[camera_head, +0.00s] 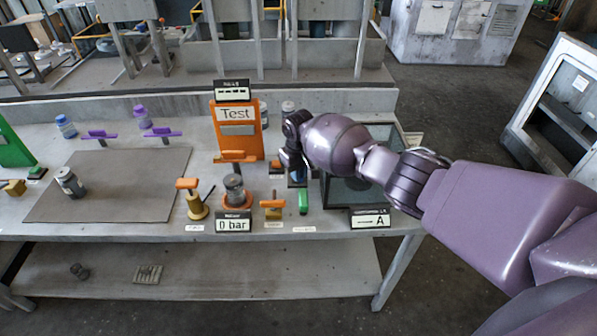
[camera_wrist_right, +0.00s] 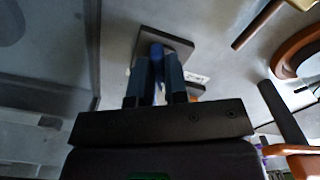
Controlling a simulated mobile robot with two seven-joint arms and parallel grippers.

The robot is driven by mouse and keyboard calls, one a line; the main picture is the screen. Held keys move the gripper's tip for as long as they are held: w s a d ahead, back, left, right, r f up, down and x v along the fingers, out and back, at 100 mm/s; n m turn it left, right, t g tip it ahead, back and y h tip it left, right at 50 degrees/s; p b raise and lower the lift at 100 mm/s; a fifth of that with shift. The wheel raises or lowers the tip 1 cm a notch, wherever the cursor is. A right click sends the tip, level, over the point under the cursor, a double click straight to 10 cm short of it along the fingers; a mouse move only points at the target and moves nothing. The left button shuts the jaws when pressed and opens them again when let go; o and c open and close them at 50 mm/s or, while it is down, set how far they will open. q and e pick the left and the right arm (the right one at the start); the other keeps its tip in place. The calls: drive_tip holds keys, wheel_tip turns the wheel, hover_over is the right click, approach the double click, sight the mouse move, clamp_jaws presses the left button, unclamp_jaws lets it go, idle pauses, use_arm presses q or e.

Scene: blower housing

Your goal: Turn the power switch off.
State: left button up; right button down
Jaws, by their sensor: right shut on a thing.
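My right gripper (camera_head: 290,162) is low over the back right part of the bench, beside the dark glass-topped box. In the right wrist view its two fingers (camera_wrist_right: 157,82) are closed on a slim blue piece (camera_wrist_right: 157,58). That piece stands in front of a dark square base (camera_wrist_right: 176,42), and looks like a switch lever, though no power label is readable. In the head view a dark blue-edged base (camera_head: 297,181) shows just under the gripper; the lever is hidden by the hand. My left gripper is not in view.
The dark box (camera_head: 350,192) has a display (camera_head: 370,218) reading dashes and "A". An orange "Test" panel (camera_head: 237,130) stands left of the gripper. A "0 bar" display (camera_head: 233,224), orange-handled valves (camera_head: 272,206) and a green block (camera_head: 303,201) stand in front.

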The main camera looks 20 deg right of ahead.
drive_tip(key=c, duration=1.2)
unclamp_jaws()
drive_tip(key=shift+s+f, duration=0.1)
drive_tip(key=shift+c, duration=0.2)
drive_tip(key=shift+o, duration=0.5)
wheel_tip(320, 180, up, 11)
drive_tip(key=p, duration=0.2)
